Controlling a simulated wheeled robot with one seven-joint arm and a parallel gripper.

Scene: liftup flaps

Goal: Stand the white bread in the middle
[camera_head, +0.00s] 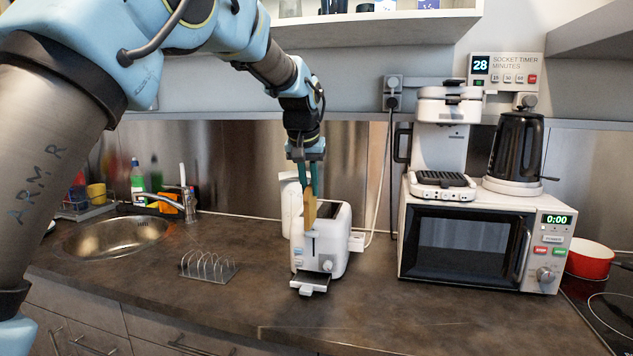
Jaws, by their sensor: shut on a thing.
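My gripper (308,186) hangs pointing down above the toaster and is shut on a slice of bread (310,208), seen nearly edge-on as a narrow tan strip. The slice is upright. Its lower end overlaps the top of the white toaster (334,240); I cannot tell whether it is inside a slot or just above it. A metal toast rack (210,267) with several upright wire loops stands on the counter left of the toaster. No bread shows in the rack.
A sink (118,238) with a tap (188,203) is at the left. A microwave (470,243) stands right of the toaster, with a waffle iron (443,186) and a kettle (516,150) on it. A shelf (375,28) hangs above. The front counter is clear.

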